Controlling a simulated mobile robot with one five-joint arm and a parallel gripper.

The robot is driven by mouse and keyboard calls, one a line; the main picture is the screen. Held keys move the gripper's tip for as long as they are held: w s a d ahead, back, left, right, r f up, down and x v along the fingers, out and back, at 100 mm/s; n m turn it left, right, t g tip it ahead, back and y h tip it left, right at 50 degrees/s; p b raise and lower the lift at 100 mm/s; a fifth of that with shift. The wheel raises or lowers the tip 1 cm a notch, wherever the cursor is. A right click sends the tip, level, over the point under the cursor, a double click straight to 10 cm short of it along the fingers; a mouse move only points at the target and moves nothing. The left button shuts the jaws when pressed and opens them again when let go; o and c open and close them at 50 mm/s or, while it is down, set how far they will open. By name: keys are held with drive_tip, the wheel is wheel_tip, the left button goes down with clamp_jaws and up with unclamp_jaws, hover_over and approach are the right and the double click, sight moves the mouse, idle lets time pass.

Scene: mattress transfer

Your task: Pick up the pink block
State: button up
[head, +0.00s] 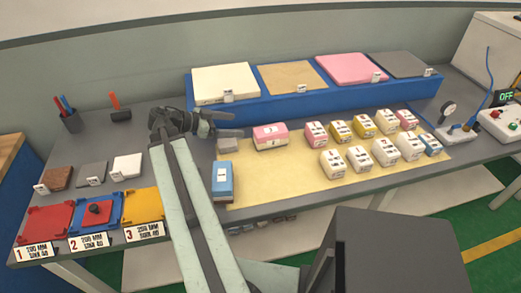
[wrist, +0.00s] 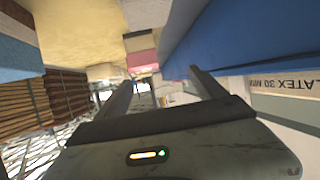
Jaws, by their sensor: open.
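A large pink and white block (head: 270,138) with a label lies on the yellow mat (head: 300,185), to the right of my gripper. My gripper (head: 238,124) is open and empty, with its fingers pointing right toward this block. In the wrist view, my gripper's fingers (wrist: 160,78) are apart, and a pink patch (wrist: 142,59), likely the same block, shows ahead between them. Smaller pink-topped blocks, one (head: 316,134) beside the large one and another (head: 407,120) at the far right, also sit on the mat. A pink slab (head: 349,67) lies on the blue riser.
A grey block (head: 228,146) and a blue block (head: 222,183) stand near my arm. The blue riser (head: 318,100) runs behind the mat with white, tan and dark grey slabs. Several yellow and white blocks fill the mat's right side. Coloured trays (head: 46,222) lie at left.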

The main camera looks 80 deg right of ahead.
drive_tip(key=m+y, duration=0.1)
approach(269, 130)
drive_tip(key=shift+s+d+f+g+b, duration=0.3)
drive_tip(key=shift+s+d+f+g, duration=0.1)
drive_tip(key=shift+s+d+f, duration=0.5)
drive_tip(key=shift+b+x, duration=0.45)
drive_tip(key=shift+x, duration=0.45)
drive_tip(key=b+x, duration=0.2)
drive_tip(key=x, duration=0.4)
drive_tip(key=shift+s+a, duration=0.1)
drive_tip(key=shift+a, duration=0.1)
drive_tip(key=shift+r, duration=0.1)
drive_tip(key=c, duration=1.4)
wheel_tip(269, 130, up, 10)
drive_tip(key=p, duration=1)
drive_tip(key=shift+c, duration=0.2)
